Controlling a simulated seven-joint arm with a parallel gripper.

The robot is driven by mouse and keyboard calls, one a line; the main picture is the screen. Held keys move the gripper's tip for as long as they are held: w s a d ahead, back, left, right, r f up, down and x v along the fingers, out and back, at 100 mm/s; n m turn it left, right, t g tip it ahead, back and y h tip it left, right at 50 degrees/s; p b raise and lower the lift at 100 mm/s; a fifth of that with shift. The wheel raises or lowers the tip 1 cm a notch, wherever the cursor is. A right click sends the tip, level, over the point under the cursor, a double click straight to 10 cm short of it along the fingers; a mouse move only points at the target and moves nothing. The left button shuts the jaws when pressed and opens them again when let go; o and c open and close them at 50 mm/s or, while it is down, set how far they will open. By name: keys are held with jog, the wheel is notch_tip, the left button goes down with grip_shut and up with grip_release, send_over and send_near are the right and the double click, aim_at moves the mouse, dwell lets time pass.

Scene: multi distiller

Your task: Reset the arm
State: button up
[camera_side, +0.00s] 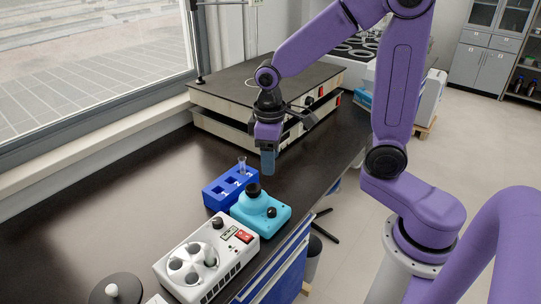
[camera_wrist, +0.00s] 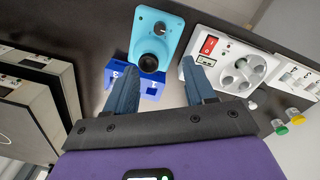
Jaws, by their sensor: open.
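My gripper (camera_side: 268,163) hangs pointing down over the dark bench, a little above and behind the blue rack and the turquoise device. In the wrist view my gripper (camera_wrist: 160,90) shows two blue fingers spread apart with nothing between them. The fingertips touch none of the devices that I can make out. My purple arm reaches in from the right in the side view.
A blue tube rack (camera_side: 222,190) with a clear tube (camera_side: 242,165), a turquoise mixer (camera_side: 262,212) with a black top and a white centrifuge-like device (camera_side: 205,260) stand along the bench. Flat hotplate-like units (camera_side: 225,125) stand behind. The bench (camera_side: 90,200) is clear at left.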

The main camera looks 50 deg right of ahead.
jog(key=s+a+r+n+y, duration=0.1)
jog(key=s+n, duration=0.6)
jog(key=s, duration=1.2)
jog(key=shift+s+a+r, duration=0.2)
jog(key=shift+s+r, duration=0.1)
jog(key=shift+s, duration=0.1)
jog(key=shift+o, duration=0.2)
dwell(1.0)
